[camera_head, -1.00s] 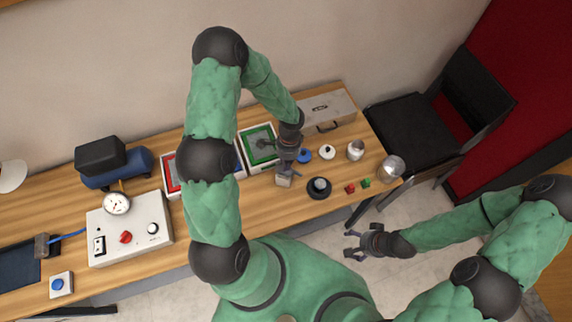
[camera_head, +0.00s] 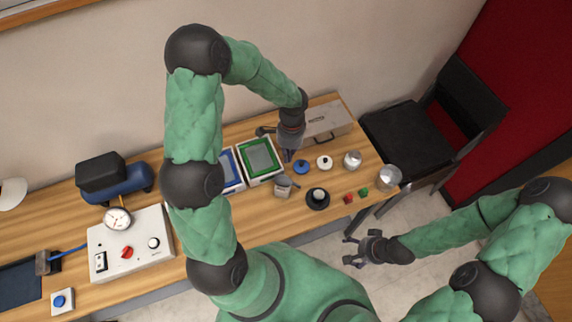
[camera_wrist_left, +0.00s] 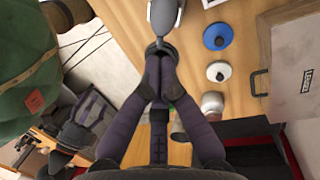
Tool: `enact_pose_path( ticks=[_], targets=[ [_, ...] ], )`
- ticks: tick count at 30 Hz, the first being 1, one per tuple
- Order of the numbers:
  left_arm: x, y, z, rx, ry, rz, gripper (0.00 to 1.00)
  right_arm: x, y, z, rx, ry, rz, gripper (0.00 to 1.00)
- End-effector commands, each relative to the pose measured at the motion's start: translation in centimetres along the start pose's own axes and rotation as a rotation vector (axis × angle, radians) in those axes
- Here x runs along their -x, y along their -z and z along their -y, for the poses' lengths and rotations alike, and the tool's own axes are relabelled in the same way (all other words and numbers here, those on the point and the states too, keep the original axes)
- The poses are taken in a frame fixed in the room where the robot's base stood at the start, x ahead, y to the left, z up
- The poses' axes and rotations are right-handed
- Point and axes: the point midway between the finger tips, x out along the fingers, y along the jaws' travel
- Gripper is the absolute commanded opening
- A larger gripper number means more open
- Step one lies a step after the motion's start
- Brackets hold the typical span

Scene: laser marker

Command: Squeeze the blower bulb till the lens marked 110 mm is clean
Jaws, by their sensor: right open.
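My left gripper (camera_head: 287,157) points down over the bench, between the green-framed tray and a blue disc. In the left wrist view its fingers (camera_wrist_left: 160,82) lie close together, with nothing clearly held. A grey bulb-shaped thing (camera_head: 287,181), seemingly the blower, sits on a small pale block (camera_head: 282,191); it also shows beyond the fingertips in the left wrist view (camera_wrist_left: 165,14). No 110 mm mark is readable. My right gripper (camera_head: 361,250) is open and empty.
A metal case (camera_head: 326,120) stands at the back. A green-framed tray (camera_head: 281,163) and a control box (camera_head: 130,242) lie left.

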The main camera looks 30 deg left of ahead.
Motion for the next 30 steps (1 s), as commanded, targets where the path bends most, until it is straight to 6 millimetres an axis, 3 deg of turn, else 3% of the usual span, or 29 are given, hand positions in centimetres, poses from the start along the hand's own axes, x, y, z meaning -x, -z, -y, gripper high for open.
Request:
enact_pose_path(
  ticks=[8, 30],
  targets=[
    [2.1, 0.0, 0.0, 0.0, 0.0, 0.0, 0.0, -0.1, 0.0, 0.0, 0.001, 0.0, 0.0, 0.76],
    [2.1, 0.0, 0.0, 0.0, 0.004, 0.0, 0.0, -0.7, 0.0, -0.2, 0.001, 0.0, 0.0, 0.76]
  ],
)
